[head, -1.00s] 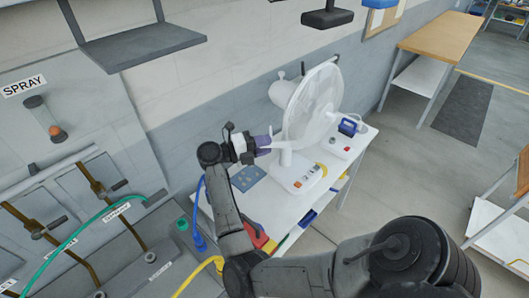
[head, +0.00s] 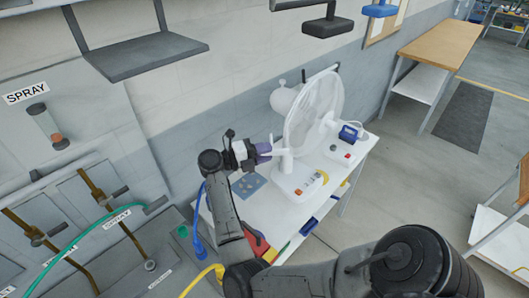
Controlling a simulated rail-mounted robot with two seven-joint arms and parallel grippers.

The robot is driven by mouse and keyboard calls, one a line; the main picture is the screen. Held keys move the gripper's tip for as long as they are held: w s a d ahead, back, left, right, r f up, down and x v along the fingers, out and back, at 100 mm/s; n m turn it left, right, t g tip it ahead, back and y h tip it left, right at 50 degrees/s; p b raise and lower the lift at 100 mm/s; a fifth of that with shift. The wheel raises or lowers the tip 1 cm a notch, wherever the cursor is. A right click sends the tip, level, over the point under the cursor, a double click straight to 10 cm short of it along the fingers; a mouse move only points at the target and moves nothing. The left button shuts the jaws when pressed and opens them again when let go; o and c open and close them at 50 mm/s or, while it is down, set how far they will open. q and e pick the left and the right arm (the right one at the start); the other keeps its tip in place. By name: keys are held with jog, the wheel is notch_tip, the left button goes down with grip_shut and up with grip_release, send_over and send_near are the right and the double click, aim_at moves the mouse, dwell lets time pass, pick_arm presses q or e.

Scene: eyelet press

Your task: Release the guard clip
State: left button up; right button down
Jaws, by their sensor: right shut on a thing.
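A white pedestal fan (head: 316,108) with a round wire guard stands on a white table (head: 318,212) in the head view. My right gripper (head: 266,150), with purplish fingers, is at the left side of the fan, close to the lower edge of its guard. It is shut on a small white part there, which looks like the guard clip; the fingers largely hide it. I cannot tell whether the clip is latched or loose. My left gripper is not in view.
A blue-grey card (head: 249,185) lies on the table left of the fan base. A dark shelf (head: 145,55) juts from the wall. Open floor lies right of the table.

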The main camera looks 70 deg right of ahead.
jog(key=c, duration=0.9)
grip_release()
jog(key=shift+w+a+f, duration=0.1)
jog(key=shift+w+a, duration=0.2)
jog(key=shift+w, duration=0.15)
jog(key=shift+b+v, duration=2.1)
jog(key=shift+v, duration=4.2)
jog(key=shift+c, duration=0.6)
